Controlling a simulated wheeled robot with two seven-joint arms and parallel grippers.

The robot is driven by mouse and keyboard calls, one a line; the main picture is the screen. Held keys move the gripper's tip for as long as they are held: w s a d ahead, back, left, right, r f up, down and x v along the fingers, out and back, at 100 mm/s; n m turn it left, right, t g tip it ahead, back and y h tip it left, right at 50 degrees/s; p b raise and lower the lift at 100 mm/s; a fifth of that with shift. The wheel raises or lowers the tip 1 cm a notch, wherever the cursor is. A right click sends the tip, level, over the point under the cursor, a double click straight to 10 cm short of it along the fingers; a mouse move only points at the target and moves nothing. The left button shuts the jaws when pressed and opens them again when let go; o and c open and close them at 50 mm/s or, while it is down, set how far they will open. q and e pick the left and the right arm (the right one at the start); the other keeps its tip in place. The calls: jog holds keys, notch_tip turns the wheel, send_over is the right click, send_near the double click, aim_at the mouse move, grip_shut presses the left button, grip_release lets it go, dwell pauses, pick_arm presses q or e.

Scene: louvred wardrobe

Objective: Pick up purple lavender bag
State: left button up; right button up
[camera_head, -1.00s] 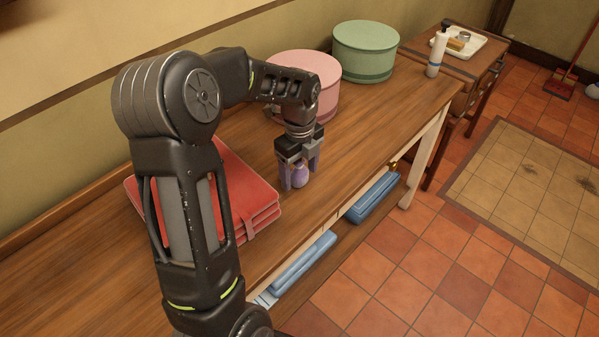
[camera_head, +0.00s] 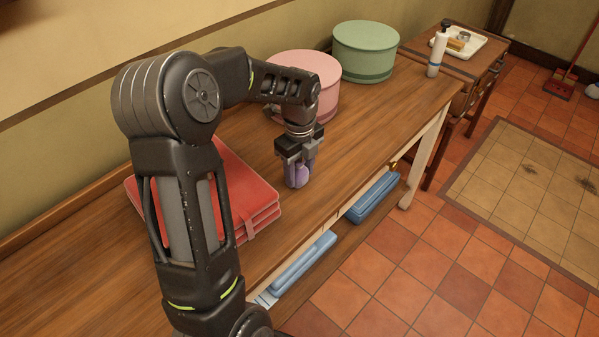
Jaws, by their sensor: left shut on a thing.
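The purple lavender bag (camera_head: 299,176) is a small, rounded bag on the wooden table (camera_head: 350,150), near its front edge. My left gripper (camera_head: 299,173) points down over it, with its fingers shut on the bag from both sides. The fingers hide part of the bag. I cannot tell whether the bag touches the tabletop. My right gripper is not in view.
Red folders (camera_head: 262,200) lie stacked on the table beside my left arm. A pink round box (camera_head: 313,75) and a green round box (camera_head: 366,52) stand behind the gripper. A white bottle (camera_head: 437,52) stands farther right. Blue folded items (camera_head: 373,197) lie below the tabletop.

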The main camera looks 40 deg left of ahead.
pick_arm(q)
jog(key=c, duration=0.6)
notch_tip(320, 180, up, 10)
dwell(0.4)
dwell(0.5)
